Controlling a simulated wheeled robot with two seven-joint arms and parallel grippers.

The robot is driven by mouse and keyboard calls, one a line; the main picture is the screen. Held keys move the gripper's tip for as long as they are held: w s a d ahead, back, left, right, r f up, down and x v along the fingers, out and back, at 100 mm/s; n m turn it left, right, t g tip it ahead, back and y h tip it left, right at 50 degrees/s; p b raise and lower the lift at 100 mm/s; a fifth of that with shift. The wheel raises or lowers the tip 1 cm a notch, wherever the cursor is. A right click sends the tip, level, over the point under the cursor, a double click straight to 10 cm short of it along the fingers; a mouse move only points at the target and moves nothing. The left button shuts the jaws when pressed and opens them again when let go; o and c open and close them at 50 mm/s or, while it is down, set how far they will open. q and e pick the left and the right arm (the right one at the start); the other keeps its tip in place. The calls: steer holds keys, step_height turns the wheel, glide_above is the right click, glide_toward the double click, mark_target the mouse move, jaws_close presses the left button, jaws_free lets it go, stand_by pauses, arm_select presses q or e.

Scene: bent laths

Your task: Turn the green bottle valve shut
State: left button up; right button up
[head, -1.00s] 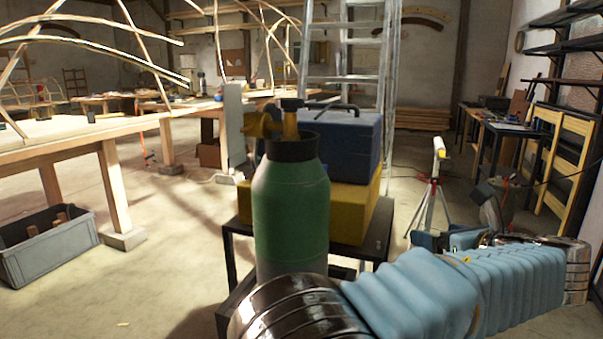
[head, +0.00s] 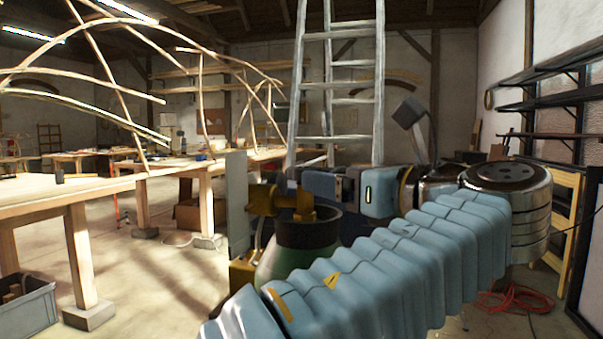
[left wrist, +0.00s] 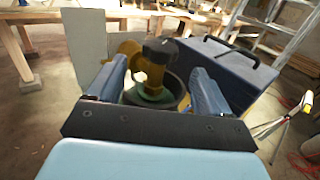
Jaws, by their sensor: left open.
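The green bottle (head: 285,263) stands upright in the lower middle of the head view, partly hidden by my left arm. A dark collar (head: 308,232) surrounds its top, and the brass valve (head: 263,200) rises from it. The left wrist view shows the brass valve body (left wrist: 150,68) with its dark knob (left wrist: 160,48). My left gripper (head: 318,187) reaches in from the right at knob height. In the left wrist view its two fingers (left wrist: 160,78) are open, one on each side of the valve. I cannot tell whether either touches it. My right gripper is out of view.
A blue case (left wrist: 228,72) with a handle stands right beside the bottle. A grey panel (head: 237,200) stands left of the valve. A wooden bench (head: 35,192) is at left, a ladder (head: 338,95) behind. A red cable (head: 515,298) lies on the floor at right.

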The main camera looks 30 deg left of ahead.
mark_target(305, 168)
arm_select(q)
steer(key=x, duration=0.8)
steer(key=shift+w+a, duration=0.15)
steer(key=shift+a, duration=0.15)
steer(key=shift+c, duration=0.5)
